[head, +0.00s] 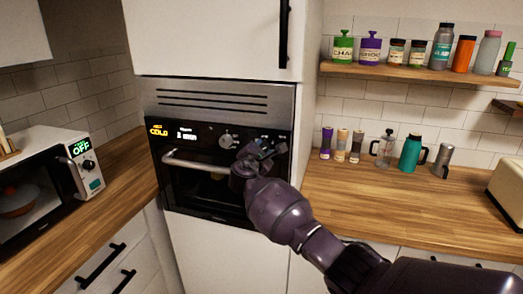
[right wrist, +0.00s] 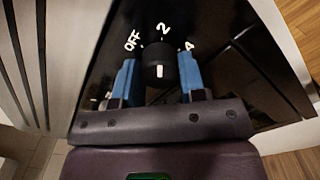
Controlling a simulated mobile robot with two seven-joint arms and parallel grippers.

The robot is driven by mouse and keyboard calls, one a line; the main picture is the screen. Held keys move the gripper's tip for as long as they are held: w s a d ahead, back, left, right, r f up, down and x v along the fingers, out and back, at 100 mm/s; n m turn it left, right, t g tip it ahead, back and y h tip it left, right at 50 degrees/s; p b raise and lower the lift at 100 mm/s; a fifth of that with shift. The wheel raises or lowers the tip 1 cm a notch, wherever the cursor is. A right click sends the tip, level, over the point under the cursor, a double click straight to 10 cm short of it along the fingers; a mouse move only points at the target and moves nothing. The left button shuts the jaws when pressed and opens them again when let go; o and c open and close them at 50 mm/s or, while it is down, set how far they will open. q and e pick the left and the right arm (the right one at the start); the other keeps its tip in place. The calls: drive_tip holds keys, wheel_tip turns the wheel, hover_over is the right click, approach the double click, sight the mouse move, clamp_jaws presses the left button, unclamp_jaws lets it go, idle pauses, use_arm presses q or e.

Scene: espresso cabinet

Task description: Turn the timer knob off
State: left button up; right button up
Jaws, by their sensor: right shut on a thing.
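The timer knob (right wrist: 160,60) is a dark round knob on the black oven panel, with OFF, 2 and 4 printed around it. A white mark shows on the side of the knob facing the wrist camera. My right gripper (right wrist: 158,80) has a blue finger on each side of the knob and is shut on it. In the head view my right gripper (head: 262,152) is at the right part of the oven panel and hides the knob it holds. The oven display (head: 183,134) shows COLD and a small minutes reading. My left gripper is not in view.
Another oven knob (head: 227,140) sits just left of my gripper. The oven handle (head: 195,164) runs below the panel. A microwave (head: 55,185) reading OFF stands at the left. The wooden counter (head: 350,205) at the right has free room in front of several bottles.

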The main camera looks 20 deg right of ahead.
drive_tip(key=n, duration=1.1)
drive_tip(key=shift+s+f, duration=0.1)
drive_tip(key=shift+f, duration=0.05)
idle(0.3)
drive_tip(key=o, duration=0.9)
drive_tip(key=b+v, duration=0.1)
drive_tip(key=v, duration=0.9)
drive_tip(key=shift+s+a, duration=0.25)
drive_tip(key=shift+s, duration=0.05)
